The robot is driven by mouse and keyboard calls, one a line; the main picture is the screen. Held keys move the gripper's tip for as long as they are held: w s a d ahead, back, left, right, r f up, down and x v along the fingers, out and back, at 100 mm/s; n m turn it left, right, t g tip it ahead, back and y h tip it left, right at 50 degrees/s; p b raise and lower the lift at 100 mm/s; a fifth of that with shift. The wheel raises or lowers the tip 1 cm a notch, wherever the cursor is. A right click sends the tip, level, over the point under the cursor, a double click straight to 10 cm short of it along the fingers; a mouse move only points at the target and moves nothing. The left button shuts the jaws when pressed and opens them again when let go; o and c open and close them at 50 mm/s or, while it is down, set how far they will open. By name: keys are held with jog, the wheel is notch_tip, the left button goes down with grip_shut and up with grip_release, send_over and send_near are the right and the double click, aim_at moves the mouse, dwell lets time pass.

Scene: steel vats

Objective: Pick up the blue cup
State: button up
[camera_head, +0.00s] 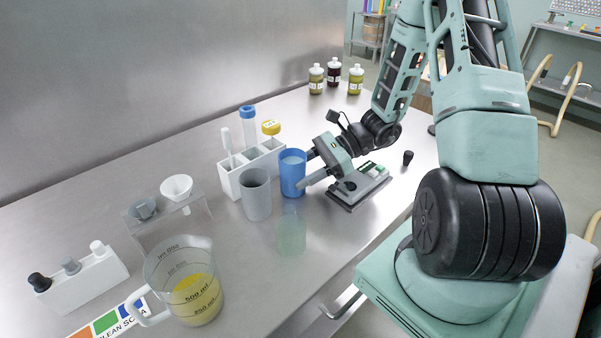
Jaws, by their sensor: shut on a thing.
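The blue cup (292,176) stands upright near the middle of the steel table, with something pale inside. My gripper (308,170) reaches in from the right with its two fingers at the cup's right side, shut on the cup. The far finger meets the cup near its rim and the near finger lies lower. I cannot tell whether the cup's base touches the table. The fingertips are partly hidden by the cup.
A grey cup (256,194) stands close left of the blue cup. A white rack (232,183) is behind it, a clear glass (291,236) in front. A grey device (357,187) sits beneath my gripper. A measuring jug (184,283) is at front left. Bottles (334,74) stand far back.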

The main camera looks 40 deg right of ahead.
notch_tip(320, 180, up, 10)
jog(key=shift+f, duration=0.15)
dwell(0.9)
dwell(0.7)
jog(key=shift+s, duration=0.15)
